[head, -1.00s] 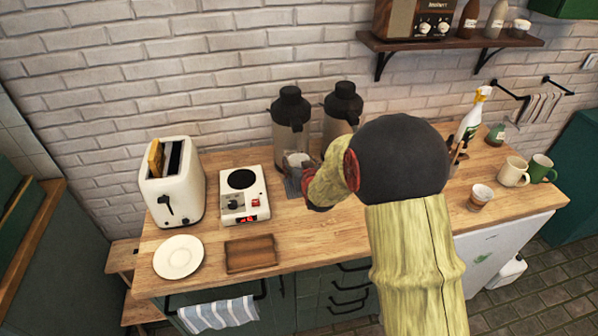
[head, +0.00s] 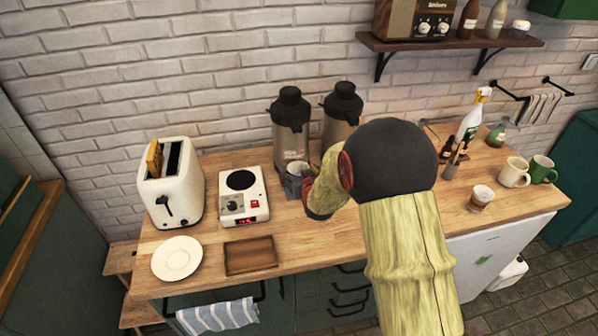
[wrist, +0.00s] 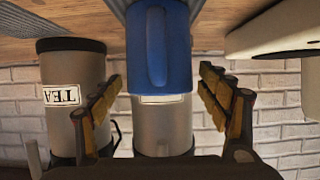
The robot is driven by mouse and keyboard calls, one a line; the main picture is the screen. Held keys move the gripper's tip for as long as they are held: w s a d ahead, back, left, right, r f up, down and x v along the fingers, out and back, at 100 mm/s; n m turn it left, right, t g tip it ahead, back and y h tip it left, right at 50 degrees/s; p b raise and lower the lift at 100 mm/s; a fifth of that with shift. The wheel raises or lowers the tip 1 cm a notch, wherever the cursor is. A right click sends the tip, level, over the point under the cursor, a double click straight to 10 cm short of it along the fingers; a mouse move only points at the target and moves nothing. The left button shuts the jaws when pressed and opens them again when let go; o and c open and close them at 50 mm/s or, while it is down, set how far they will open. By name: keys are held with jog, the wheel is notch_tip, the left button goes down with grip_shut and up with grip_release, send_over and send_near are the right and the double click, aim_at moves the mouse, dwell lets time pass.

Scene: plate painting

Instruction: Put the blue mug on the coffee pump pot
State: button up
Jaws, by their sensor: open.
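The blue mug (wrist: 157,50) is in the wrist view, which is upside down. It stands on a grey base in front of a metal pump pot (wrist: 162,125), whose label is mostly hidden by the mug. In the head view this is the left pot (head: 291,138), and only the mug's pale rim and inside (head: 298,168) show clearly. A second pot, labelled TEA (wrist: 72,75), is the right one in the head view (head: 338,125). My gripper (wrist: 160,92) is open, its fingers apart on either side of the mug. In the head view, my arm partly hides it.
A white hot plate (head: 243,197) and a toaster (head: 171,182) stand left of the pots. A white plate (head: 177,258) and brown tray (head: 250,255) lie in front. White and green mugs (head: 514,172) (head: 543,169), a glass (head: 481,198) and a spray bottle (head: 471,122) are at right.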

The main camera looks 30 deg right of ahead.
jog(key=shift+r, duration=0.2)
jog(key=s+a+r+n+g+y+p, duration=0.1)
jog(key=s+a+r, duration=0.55)
jog(key=s, duration=0.25)
jog(key=s+a+r+g+y+p, duration=0.1)
jog(key=s+a+r+g, duration=0.1)
jog(key=s+a+r, duration=0.45)
jog(key=s+a+r+n+g, duration=0.1)
jog(key=s+a+r+g, duration=0.1)
jog(key=s, duration=0.9)
jog(key=s+a+r+n+g+y, duration=0.1)
jog(key=s+a+r, duration=0.3)
jog(key=s, duration=0.7)
jog(key=shift+s+a+g+y, duration=0.2)
jog(key=shift+s+g+y, duration=0.1)
jog(key=shift+g, duration=0.3)
